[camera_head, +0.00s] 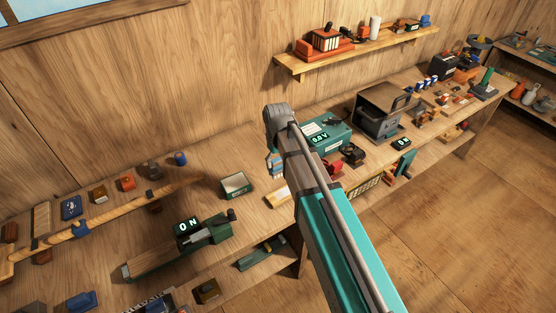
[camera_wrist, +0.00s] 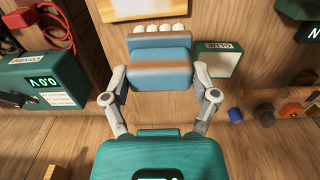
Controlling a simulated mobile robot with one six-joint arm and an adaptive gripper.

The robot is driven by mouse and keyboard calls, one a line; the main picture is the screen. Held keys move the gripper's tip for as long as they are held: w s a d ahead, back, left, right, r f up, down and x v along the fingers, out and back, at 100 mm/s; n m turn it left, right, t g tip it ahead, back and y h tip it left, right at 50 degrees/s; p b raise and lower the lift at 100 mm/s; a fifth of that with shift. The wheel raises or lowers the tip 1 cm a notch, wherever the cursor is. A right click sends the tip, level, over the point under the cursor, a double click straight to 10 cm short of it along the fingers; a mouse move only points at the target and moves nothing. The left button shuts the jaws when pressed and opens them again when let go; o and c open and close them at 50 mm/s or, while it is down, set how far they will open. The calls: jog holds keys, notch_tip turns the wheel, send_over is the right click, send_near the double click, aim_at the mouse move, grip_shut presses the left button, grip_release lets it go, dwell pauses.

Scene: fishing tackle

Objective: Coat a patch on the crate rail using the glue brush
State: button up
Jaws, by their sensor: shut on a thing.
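My gripper (camera_wrist: 159,74) is shut on a blue block-shaped tool with a brown band and a row of pale tufts, which I take as the glue brush (camera_wrist: 160,50). In the head view my gripper (camera_head: 276,150) points down, with the blue brush (camera_head: 275,166) below it, over the bench. The glue tray (camera_wrist: 221,60), green with a pale inside and a label, lies right of the brush; it also shows in the head view (camera_head: 236,184).
A teal meter box (camera_wrist: 42,82) with cables stands left of the brush in the wrist view. A green device reading "ON" (camera_head: 206,231) and a long rod (camera_head: 110,224) lie to the left in the head view.

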jog(key=shift+f+b, duration=0.85)
jog(key=shift+a+r, duration=0.1)
jog(key=shift+a, duration=0.05)
